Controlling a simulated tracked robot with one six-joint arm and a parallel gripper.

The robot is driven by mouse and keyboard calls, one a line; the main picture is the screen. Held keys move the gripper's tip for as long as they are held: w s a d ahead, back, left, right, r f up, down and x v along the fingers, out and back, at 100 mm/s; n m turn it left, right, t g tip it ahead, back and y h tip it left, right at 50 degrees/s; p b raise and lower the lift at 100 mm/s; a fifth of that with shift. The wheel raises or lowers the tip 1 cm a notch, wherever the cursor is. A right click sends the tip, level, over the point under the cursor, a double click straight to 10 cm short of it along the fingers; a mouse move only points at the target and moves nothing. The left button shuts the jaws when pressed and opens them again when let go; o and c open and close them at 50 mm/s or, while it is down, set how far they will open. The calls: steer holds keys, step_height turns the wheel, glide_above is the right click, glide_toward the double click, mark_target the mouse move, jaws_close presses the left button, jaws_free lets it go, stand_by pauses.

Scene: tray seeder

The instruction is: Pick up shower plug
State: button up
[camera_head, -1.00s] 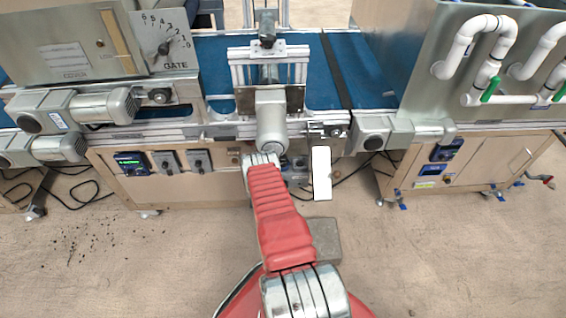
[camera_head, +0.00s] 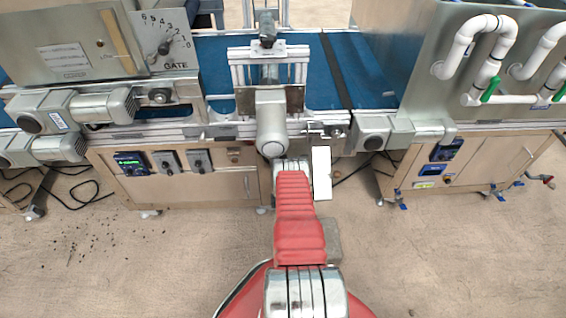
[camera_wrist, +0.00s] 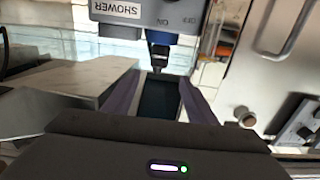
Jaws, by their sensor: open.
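In the wrist view a grey box labelled SHOWER (camera_wrist: 130,14), with ON and OFF marks, hangs at the top. Below it is a dark connector with a blue part (camera_wrist: 159,51), which looks like the shower plug. My gripper (camera_wrist: 158,82) is open, with one finger on each side of a dark blue patch I cannot identify. The connector shows just beyond the gap between the fingertips, apart from them. In the head view my red arm hides the gripper and the plug.
The seeder's blue belt (camera_head: 220,62) and frame stand ahead. A control cabinet (camera_head: 228,183) is left of my arm, a white panel (camera_head: 321,173) just right. A second cabinet (camera_head: 480,165) stands farther right. Black cables lie on the floor at left.

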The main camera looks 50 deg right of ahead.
steer(key=shift+x, duration=3.55)
steer(key=shift+w, duration=0.1)
steer(key=shift+x, duration=2.5)
steer(key=shift+d, duration=0.15)
steer(key=shift+c, duration=0.7)
steer(key=c, duration=1.1)
steer(key=shift+r, duration=0.1)
